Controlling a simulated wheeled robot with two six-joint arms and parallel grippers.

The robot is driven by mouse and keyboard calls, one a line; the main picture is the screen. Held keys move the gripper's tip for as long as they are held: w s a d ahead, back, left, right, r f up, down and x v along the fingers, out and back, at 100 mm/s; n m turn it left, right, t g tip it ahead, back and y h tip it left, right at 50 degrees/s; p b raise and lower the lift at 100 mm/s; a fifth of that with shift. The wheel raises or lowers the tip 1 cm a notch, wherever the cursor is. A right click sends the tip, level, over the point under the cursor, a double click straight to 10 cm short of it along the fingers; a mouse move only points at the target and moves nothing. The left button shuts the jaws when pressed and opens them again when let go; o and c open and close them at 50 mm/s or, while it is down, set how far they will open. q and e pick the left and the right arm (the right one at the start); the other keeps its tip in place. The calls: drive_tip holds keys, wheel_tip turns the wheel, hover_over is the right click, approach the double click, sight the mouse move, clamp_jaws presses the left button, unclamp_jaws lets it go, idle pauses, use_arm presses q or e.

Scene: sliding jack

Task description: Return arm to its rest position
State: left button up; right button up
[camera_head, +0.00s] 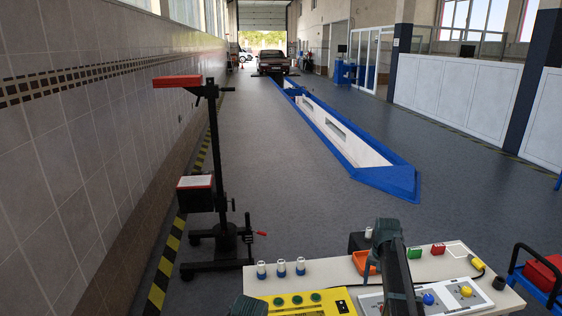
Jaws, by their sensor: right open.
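My right arm rises over the workbench from the bottom edge, and its dark upper end is bent just above the bench. My right gripper (374,260) is at that end, beside the orange tray (361,262), and appears empty. It is open, though its fingers are small and partly hidden by my arm. A dark green part of my left arm shows at the bottom edge, near the bench's left corner. My left gripper is out of view.
The workbench (330,275) holds several white-capped jars, a yellow panel (306,303), control boxes with knobs and red and green blocks. A black stand (222,215) with a red top is left. A blue-edged pit (340,140) runs back to a car (273,63). A blue cart (540,275) is right.

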drive_tip(key=s+a+n+h, duration=0.1)
drive_tip(key=s+a+n, duration=0.9)
drive_tip(key=s+a, duration=1.6)
drive_tip(key=a, duration=0.4)
drive_tip(key=shift+s+r, duration=0.15)
drive_tip(key=shift+s, duration=0.05)
